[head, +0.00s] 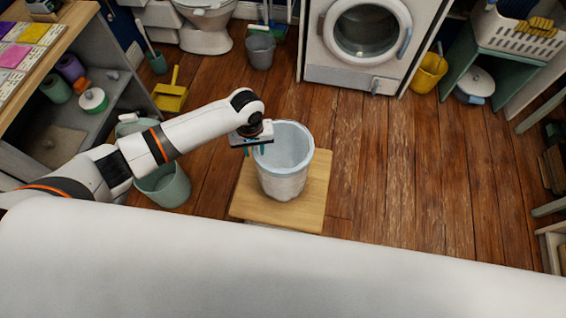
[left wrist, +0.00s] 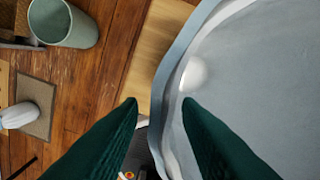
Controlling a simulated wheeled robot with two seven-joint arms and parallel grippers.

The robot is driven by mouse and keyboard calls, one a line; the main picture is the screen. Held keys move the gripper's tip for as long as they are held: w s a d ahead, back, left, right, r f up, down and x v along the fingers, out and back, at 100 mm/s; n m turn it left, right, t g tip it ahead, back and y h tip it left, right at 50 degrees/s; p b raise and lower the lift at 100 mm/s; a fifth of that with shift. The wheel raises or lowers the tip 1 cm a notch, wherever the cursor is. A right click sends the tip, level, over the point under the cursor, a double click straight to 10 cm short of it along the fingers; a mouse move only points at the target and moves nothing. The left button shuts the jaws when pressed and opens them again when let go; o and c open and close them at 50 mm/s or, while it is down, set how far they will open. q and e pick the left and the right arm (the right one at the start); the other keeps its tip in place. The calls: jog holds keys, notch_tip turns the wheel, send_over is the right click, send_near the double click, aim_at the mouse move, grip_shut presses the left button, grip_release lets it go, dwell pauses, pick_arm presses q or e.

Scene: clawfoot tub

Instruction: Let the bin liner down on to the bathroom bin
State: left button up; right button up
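The bin liner (head: 290,141) shows as a pale blue lining with a rim at the mouth of the whitish, textured bathroom bin (head: 283,187). The bin stands upright on a small wooden stool (head: 314,196). My left gripper (head: 254,151) is at the left side of the liner's rim. In the left wrist view its green fingers (left wrist: 160,102) are apart, one outside the rim and one over the inside. The liner's pale blue rim (left wrist: 168,75) passes between them with room to spare. My right gripper is not in view. The bin's far lower side is hidden.
A green bin (head: 165,187) stands on the floor left of the stool, below my left arm. A shelf unit (head: 85,125) is at the left. A washing machine (head: 350,50) is at the back. A white rounded surface (head: 280,265) fills the foreground. Floor right of the stool is clear.

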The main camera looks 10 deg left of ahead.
pick_arm(q)
jog(key=shift+c, duration=0.3)
grip_shut()
jog(key=shift+r+p, duration=0.6)
jog(key=shift+p, duration=0.4)
jog(key=shift+r, duration=0.1)
jog(key=shift+r+p, duration=2.4)
jog(key=shift+p, duration=0.6)
